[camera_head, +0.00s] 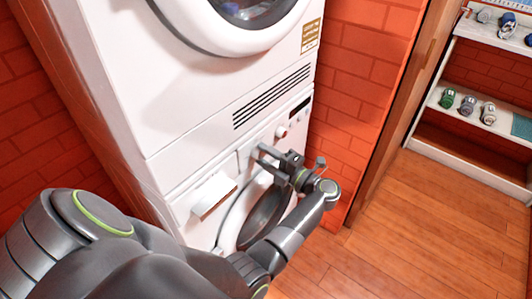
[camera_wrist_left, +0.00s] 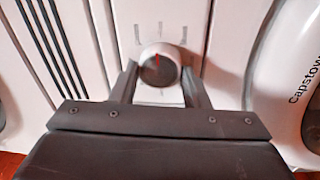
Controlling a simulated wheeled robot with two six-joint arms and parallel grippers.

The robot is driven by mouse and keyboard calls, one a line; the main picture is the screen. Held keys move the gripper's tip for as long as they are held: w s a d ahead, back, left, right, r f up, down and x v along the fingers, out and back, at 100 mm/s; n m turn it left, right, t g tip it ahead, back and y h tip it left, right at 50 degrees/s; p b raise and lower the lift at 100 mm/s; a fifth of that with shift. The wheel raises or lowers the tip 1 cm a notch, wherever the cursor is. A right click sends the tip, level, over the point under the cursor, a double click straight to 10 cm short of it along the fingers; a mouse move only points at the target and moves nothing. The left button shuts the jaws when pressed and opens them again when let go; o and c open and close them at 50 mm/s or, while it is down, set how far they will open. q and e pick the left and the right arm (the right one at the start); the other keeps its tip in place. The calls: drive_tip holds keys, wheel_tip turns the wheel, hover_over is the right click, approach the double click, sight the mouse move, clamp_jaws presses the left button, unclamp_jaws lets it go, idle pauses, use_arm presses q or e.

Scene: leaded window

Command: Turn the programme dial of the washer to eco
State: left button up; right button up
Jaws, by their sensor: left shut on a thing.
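The washer (camera_head: 185,203) is the lower white machine in the head view. Its programme dial (camera_wrist_left: 158,62) shows in the left wrist view as a round light knob with a dark face and a red pointer line toward the top of the picture. Grey tick marks surround it; I cannot read any eco label. My left gripper (camera_head: 262,155) is at the washer's front panel. In the left wrist view its fingers (camera_wrist_left: 160,76) are on both sides of the dial, shut on it. I cannot make the dial out clearly in the head view. My right gripper is not in view.
Another white machine (camera_head: 200,95) with a round door is stacked above the washer. A dark vent grille (camera_head: 272,96) lies above the panel. The washer's round door (camera_head: 265,217) is below, partly behind my arm. A shelf (camera_head: 420,147) with small items stands right; wooden floor (camera_head: 400,220) is clear.

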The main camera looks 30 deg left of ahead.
use_arm(q)
drive_tip(key=shift+m, duration=0.6)
drive_tip(key=o, duration=1)
